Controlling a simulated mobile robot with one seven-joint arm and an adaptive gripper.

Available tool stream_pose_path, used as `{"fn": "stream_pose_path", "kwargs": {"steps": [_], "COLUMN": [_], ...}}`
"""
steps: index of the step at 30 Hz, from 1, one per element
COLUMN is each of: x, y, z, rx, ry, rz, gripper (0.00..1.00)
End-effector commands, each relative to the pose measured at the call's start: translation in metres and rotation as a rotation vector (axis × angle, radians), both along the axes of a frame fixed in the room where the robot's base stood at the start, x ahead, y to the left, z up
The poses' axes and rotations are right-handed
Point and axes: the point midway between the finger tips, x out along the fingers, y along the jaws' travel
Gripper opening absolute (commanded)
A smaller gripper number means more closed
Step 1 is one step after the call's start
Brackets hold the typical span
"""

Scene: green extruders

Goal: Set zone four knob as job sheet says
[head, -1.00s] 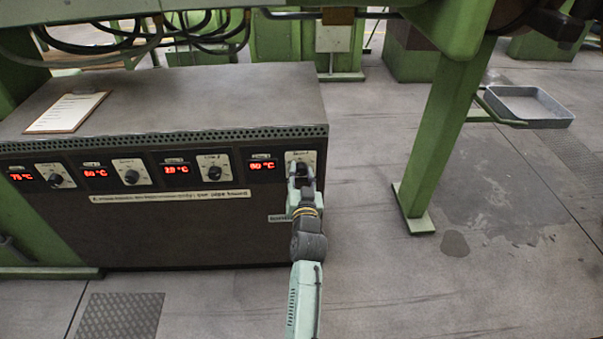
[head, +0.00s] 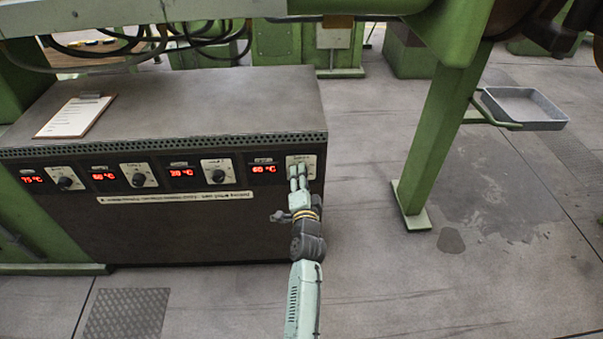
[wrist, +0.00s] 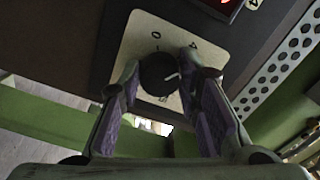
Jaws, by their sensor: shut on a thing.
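The zone four knob is the black knob (wrist: 157,75) with a white pointer line on a pale dial plate (head: 301,161) at the right end of the control cabinet. My gripper (head: 298,180) reaches it from the front. In the wrist view its two fingers (wrist: 158,72) stand on either side of the knob, shut on it. In the head view the fingers hide the knob. The red display (head: 264,169) beside it appears to read 60 °C. The job sheet is a clipboard with white paper (head: 72,117) on the cabinet top; its writing is too small to read.
Other knobs (head: 65,183), (head: 138,179) and (head: 218,177) with red displays line the cabinet front (head: 180,225). A green machine leg (head: 435,145) stands right of the cabinet, with a grey tray (head: 524,108) beyond. The floor in front is clear.

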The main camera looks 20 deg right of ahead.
Motion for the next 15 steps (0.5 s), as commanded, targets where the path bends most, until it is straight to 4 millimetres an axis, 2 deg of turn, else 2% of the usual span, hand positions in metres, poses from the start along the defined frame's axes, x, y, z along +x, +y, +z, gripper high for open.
{"fn": "stream_pose_path", "kwargs": {"steps": [1, 15], "x": [0.0008, 0.0012], "y": [0.0003, 0.0005], "z": [0.005, 0.0061], "rx": [0.041, 0.47], "ry": [-0.014, -0.14], "rz": [0.0, 0.0], "gripper": [0.03, 0.03]}}
